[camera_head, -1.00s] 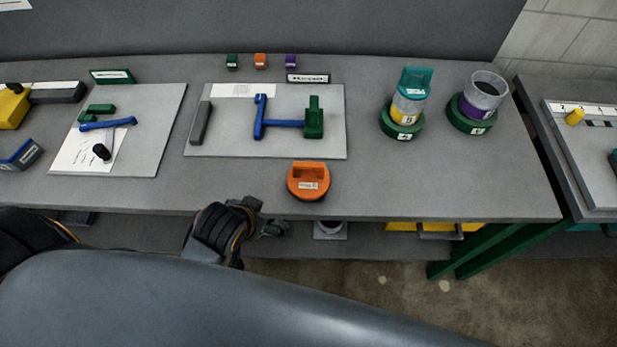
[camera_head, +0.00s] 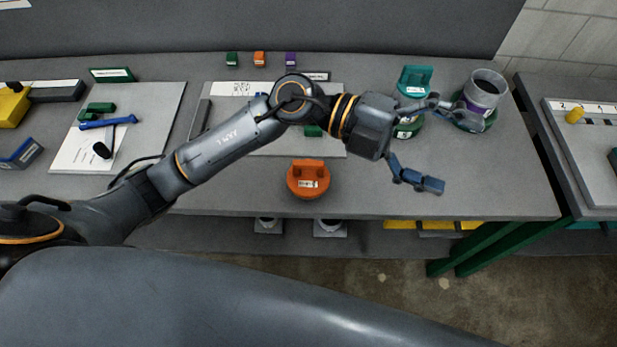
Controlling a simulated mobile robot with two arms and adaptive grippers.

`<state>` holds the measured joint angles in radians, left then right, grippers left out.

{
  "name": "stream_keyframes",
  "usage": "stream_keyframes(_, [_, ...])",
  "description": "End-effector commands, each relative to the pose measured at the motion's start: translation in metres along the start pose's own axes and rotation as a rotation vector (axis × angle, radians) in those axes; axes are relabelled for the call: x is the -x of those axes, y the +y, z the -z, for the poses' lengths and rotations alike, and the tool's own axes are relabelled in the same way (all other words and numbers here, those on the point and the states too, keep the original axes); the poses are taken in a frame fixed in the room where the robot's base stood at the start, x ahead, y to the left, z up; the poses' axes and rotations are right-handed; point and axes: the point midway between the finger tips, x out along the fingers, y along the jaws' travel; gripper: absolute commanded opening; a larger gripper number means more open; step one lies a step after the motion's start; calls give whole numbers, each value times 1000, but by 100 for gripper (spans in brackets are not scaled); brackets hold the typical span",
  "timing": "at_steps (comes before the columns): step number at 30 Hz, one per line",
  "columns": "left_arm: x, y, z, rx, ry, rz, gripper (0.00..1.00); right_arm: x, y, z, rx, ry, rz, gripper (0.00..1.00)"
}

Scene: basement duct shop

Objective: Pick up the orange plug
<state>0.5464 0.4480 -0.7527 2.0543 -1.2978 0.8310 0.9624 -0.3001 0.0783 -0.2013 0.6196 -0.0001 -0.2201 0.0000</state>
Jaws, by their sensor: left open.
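The orange plug (camera_head: 300,178) is a round orange disc with a raised block handle and a small white label. It sits upright near the front edge of the grey bench, in plain view. My left gripper (camera_head: 450,150) is open and empty, its fingers spread wide. It is to the right of the plug and apart from it, over the right part of the bench. One finger reaches in front of the jars there. My right gripper is not in view.
A teal-topped jar (camera_head: 414,80) and a clear jar with a purple band (camera_head: 486,88) stand at the right. The bench around the plug is clear.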

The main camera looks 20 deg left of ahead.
Motion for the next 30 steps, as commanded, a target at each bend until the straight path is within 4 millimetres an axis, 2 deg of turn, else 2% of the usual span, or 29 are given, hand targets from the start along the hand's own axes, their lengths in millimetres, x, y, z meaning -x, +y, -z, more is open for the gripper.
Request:
stream_keyframes(1, [5,26,-4,-32,10,-184,94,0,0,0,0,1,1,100])
stream_keyframes(2, [11,42,-7,-41,9,-297,94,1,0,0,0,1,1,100])
stream_keyframes(3, [24,63,-14,-47,-4,-445,94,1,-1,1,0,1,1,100])
stream_keyframes(5, [50,90,-27,-45,-45,-662,94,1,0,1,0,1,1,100])
stream_keyframes(6, [71,103,-38,-38,-86,-796,94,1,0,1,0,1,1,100])
stream_keyframes(9, [128,120,-60,-6,-215,-1084,94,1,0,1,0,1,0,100])
stream_keyframes(12, [179,121,-76,36,-346,-1289,94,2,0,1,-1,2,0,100])
stream_keyframes(15, [213,116,-83,70,-444,-1414,94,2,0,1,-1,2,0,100])
stream_keyframes(18, [230,114,-86,91,-497,-1473,94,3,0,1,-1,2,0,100])
stream_keyframes(20, [234,119,-88,98,-508,-1487,94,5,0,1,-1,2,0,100])
stream_keyframes(30, [233,178,-104,99,-505,-1487,94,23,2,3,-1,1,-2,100])
